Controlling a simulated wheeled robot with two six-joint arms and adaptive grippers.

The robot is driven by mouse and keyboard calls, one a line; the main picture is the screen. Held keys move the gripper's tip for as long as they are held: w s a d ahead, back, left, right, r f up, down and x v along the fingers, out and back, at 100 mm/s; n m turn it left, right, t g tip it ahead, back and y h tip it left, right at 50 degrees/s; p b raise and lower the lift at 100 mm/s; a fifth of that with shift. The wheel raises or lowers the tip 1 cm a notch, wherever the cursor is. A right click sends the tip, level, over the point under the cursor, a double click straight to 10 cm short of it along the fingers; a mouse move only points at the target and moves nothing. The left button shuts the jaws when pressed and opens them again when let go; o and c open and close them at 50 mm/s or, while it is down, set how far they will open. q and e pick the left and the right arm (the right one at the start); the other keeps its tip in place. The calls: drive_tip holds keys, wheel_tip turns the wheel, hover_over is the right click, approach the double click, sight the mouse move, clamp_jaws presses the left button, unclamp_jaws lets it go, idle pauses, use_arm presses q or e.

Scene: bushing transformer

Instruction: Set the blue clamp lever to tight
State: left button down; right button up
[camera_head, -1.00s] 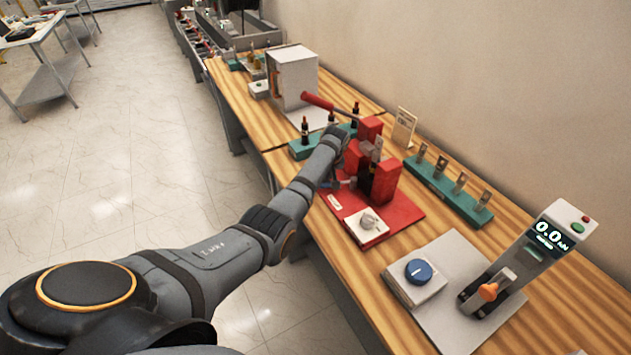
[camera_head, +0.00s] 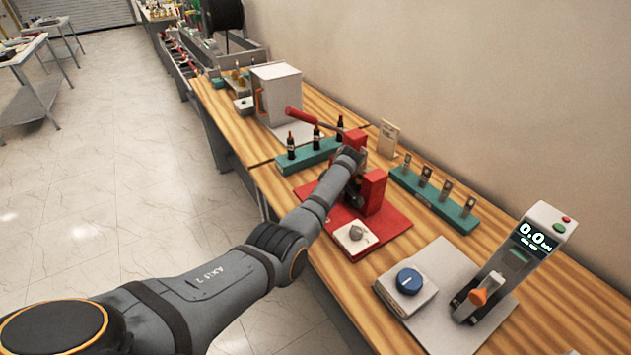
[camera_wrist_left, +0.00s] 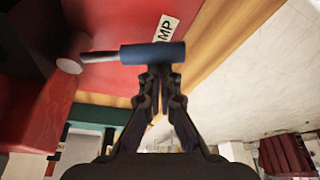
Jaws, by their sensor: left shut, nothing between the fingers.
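The blue clamp lever (camera_wrist_left: 152,52) shows in the left wrist view as a blue cylindrical grip on a thin metal rod, which runs left to a round pale pivot (camera_wrist_left: 68,66). It lies roughly across the picture over the red base, beside a white label ending in "MP" (camera_wrist_left: 166,29). My left gripper (camera_wrist_left: 158,74) is shut and empty, its fingertips right at the blue grip's near side; I cannot tell whether they touch. In the head view my left arm reaches to the red press (camera_head: 372,190) and hides the lever and fingertips. My right gripper is not in view.
The red base plate (camera_head: 392,224) carries a white block with a grey knob (camera_head: 356,235). Teal racks stand behind (camera_head: 310,158) and to the right (camera_head: 436,200). A red press handle (camera_head: 308,118) sticks out above. A blue-knob box (camera_head: 409,283) and a tester (camera_head: 535,240) stand nearer.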

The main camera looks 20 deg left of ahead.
use_arm(q)
drive_tip(key=shift+s+d, duration=0.1)
drive_tip(key=shift+d, duration=0.15)
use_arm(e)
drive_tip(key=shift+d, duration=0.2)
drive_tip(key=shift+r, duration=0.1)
use_arm(q)
drive_tip(key=a+p, duration=0.1)
drive_tip(key=a, duration=0.1)
drive_tip(key=a+r+p, duration=0.1)
drive_tip(key=a, duration=0.1)
drive_tip(key=shift+r, duration=0.2)
drive_tip(key=b+v, duration=0.2)
drive_tip(key=v, duration=0.7)
drive_tip(key=shift+w+d+b, duration=0.25)
drive_tip(key=shift+w+b, duration=0.1)
drive_tip(key=shift+w, duration=0.05)
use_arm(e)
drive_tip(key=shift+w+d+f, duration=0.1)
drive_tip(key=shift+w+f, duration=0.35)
use_arm(q)
drive_tip(key=shift+r, duration=0.15)
drive_tip(key=shift+s, duration=0.1)
